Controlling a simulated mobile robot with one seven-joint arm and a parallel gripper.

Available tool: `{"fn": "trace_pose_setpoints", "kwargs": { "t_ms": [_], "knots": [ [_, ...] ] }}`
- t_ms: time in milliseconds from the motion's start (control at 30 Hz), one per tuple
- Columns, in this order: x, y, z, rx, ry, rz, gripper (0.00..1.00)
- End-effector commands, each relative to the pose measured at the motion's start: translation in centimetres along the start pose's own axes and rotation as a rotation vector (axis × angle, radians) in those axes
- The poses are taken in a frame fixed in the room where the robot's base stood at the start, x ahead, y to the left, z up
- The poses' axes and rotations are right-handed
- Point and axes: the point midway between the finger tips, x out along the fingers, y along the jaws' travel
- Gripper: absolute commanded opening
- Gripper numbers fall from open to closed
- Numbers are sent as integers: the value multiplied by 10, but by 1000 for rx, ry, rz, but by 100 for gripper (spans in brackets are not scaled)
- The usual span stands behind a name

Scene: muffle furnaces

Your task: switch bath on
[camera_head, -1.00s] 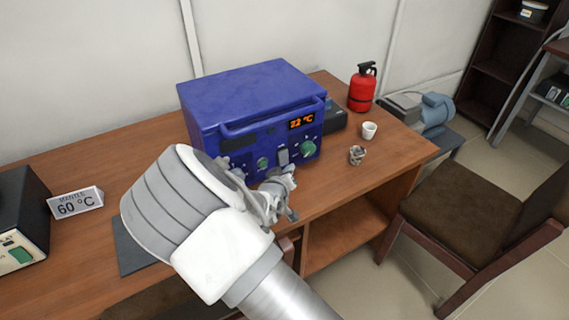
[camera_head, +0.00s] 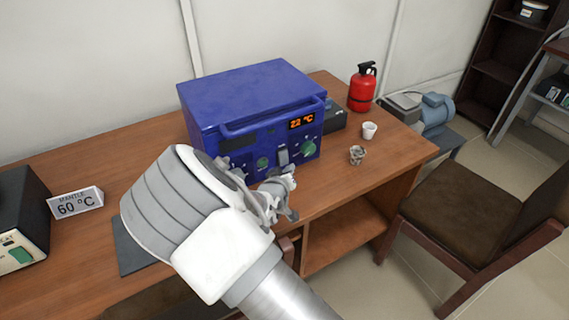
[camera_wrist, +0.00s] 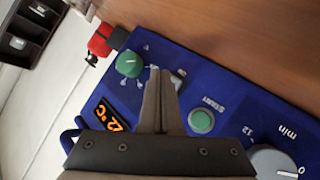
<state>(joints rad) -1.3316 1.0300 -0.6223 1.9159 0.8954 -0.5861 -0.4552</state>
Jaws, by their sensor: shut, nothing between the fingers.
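The bath is most likely the blue box (camera_head: 250,90) on the wooden desk, with an orange display (camera_head: 301,121) that appears to read 22 °C. Its front panel (camera_wrist: 235,110) fills much of the wrist view. That panel has a green knob (camera_wrist: 128,63), a grey rocker-like switch (camera_wrist: 178,76), a green START button (camera_wrist: 201,121) and a grey dial (camera_wrist: 274,160). My gripper (camera_wrist: 161,72) is shut and empty, its tips over the panel beside the switch and partly covering it. I cannot tell whether they touch. In the head view my gripper (camera_head: 288,172) is in front of the panel.
A white cup (camera_head: 369,131), a small patterned cup (camera_head: 356,155) and a red extinguisher (camera_head: 362,88) stand right of the box. A "MANTLE 60 °C" sign (camera_head: 76,203) and a dark device (camera_head: 22,225) are at the left. A brown chair (camera_head: 470,205) stands at the right.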

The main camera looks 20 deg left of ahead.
Motion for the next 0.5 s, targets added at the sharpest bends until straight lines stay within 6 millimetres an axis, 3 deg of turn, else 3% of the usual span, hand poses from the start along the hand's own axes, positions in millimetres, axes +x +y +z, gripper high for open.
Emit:
{"fn": "trace_pose_setpoints", "kwargs": {
  "t_ms": [500],
  "knots": [
    [6, -4, -4, 0, 0, 0, 0]
  ]
}}
